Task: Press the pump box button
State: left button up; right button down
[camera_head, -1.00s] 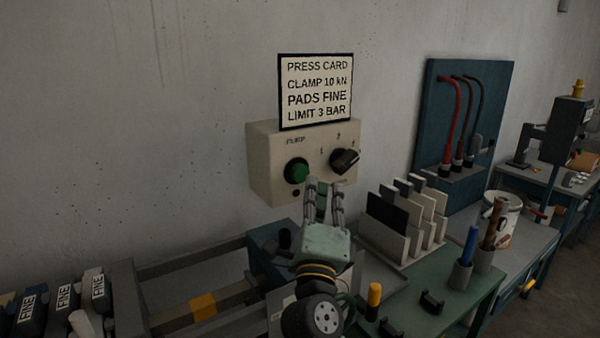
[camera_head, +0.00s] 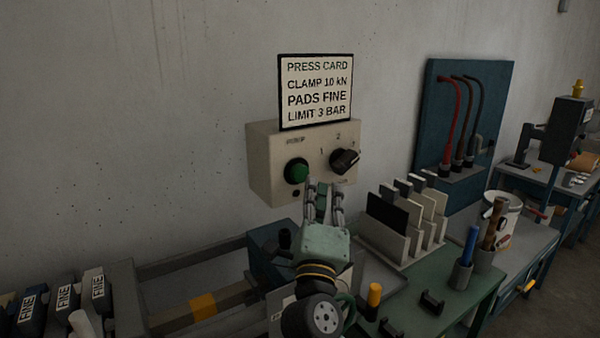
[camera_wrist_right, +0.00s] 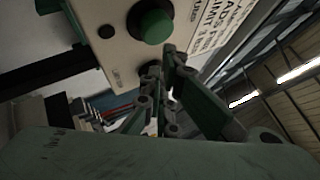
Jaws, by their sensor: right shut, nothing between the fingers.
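The pump box (camera_head: 262,165) is a beige box on the wall, labelled PUMP. Its round green button (camera_head: 297,171) is on the left of the front face, and a black selector knob (camera_head: 344,161) is on the right. My right gripper (camera_head: 324,186) is shut and empty, fingers pointing up, in front of the box's lower edge and right of the button. In the right wrist view the green button (camera_wrist_right: 156,26) shows at the top, apart from the fingertips (camera_wrist_right: 166,62), which partly hide the knob. My left gripper is not in view.
A press card sign (camera_head: 316,91) is above the box. A rack of plates (camera_head: 405,222) stands on the green bench (camera_head: 484,285) to the right.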

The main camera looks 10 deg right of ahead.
jog(key=shift+w+a, duration=0.15)
jog(key=shift+w, duration=0.2)
jog(key=shift+w+a, duration=0.2)
jog(key=shift+w, duration=0.35)
dwell(0.8)
jog(key=shift+s+r, duration=0.1)
jog(key=shift+s+d+p, duration=0.35)
jog(key=shift+s+p, duration=0.4)
jog(key=shift+s, duration=0.15)
